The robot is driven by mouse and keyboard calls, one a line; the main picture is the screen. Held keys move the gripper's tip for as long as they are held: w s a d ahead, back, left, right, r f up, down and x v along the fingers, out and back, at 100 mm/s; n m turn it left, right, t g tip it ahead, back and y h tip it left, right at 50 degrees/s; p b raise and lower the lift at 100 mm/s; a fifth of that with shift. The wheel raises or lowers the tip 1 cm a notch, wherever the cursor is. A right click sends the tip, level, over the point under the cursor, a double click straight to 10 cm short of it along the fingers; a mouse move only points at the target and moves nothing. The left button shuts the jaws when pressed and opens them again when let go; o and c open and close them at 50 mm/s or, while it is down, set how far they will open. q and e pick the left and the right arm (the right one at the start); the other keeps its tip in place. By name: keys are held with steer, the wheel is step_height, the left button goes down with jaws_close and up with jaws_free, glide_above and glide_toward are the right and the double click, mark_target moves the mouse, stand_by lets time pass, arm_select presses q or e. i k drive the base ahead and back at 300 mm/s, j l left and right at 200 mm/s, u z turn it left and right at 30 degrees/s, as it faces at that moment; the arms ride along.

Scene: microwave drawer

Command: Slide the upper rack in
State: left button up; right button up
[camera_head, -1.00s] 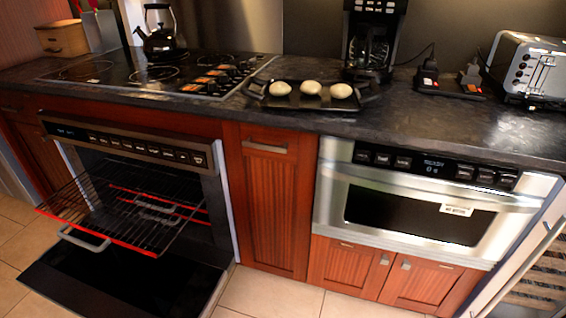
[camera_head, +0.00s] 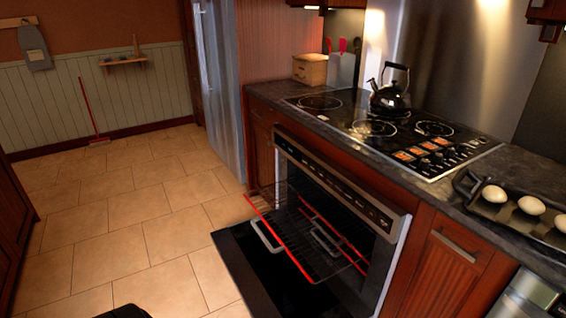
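The upper rack (camera_head: 280,241) is a dark wire rack with a red front edge and a grey handle below it. It sticks out of the oven (camera_head: 335,187) over the lowered oven door (camera_head: 240,268). A second red edge with a grey handle shows farther back, at the oven opening, seen through the wires. Neither of my grippers can be made out. A small black shape at the bottom edge is cut off, and I cannot tell what part it is.
The open door juts into the tiled floor (camera_head: 130,210), which is clear to the left. The counter above holds a cooktop (camera_head: 395,125) with a black kettle (camera_head: 388,92) and a tray (camera_head: 495,215) of pale buns. A broom (camera_head: 93,115) leans on the far wall.

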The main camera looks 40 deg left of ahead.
mark_target(274, 250)
steer(key=u, duration=1.55)
steer(key=i+j+z, duration=0.2)
steer(key=z, duration=0.2)
steer(key=i+j+z, duration=0.1)
steer(key=j+z, duration=0.25)
steer(key=i+j+z, duration=0.15)
steer(key=z, duration=0.25)
steer(key=k+j, duration=0.05)
steer(key=j, duration=0.05)
